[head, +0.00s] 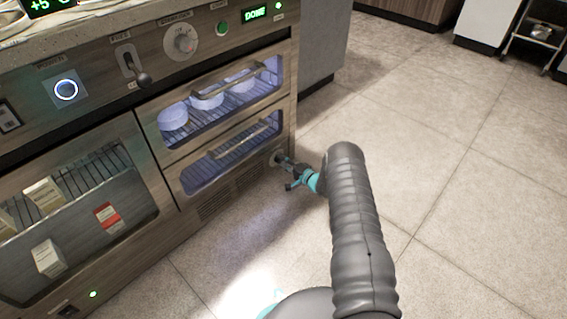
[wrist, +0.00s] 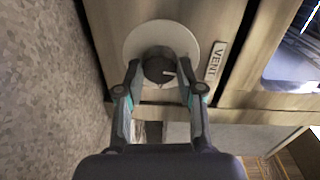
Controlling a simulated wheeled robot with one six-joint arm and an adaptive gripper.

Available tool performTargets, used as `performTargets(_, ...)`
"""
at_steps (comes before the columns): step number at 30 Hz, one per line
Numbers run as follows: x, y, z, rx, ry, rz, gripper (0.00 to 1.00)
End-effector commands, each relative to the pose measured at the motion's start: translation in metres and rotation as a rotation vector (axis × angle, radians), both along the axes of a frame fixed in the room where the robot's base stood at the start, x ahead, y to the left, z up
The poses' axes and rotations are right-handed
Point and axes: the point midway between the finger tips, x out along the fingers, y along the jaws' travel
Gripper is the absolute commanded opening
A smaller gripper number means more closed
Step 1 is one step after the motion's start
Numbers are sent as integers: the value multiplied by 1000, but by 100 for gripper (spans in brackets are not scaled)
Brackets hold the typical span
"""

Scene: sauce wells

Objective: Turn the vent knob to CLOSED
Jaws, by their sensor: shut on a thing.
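The vent knob (wrist: 157,68) is a dark round knob with a light pointer line, on a pale round plate (wrist: 190,40) in the wrist view. A label reading VENT (wrist: 215,62) is beside the plate. My gripper (wrist: 160,72) has its two fingers on either side of the knob and is shut on it. In the head view my gripper (head: 283,163) reaches the lower right of the cabinet front, where it partly covers the knob and plate. I cannot read any CLOSED mark near the knob.
The wooden cabinet holds two drawers with glass windows; white round containers (head: 172,117) are in the upper one. A slotted grille (head: 218,203) is left of the knob. A lever (head: 141,77) and dial (head: 182,40) are above. Tiled floor (head: 470,200) to the right is clear.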

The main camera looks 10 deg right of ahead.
Motion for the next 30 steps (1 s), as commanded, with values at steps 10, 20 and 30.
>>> performTargets(10, 0, 2, 0, -108, -78, 3, 2)
performTargets(20, 0, 2, 0, -126, -91, 3, 2)
performTargets(30, 0, 1, 0, -124, -90, 2, 63)
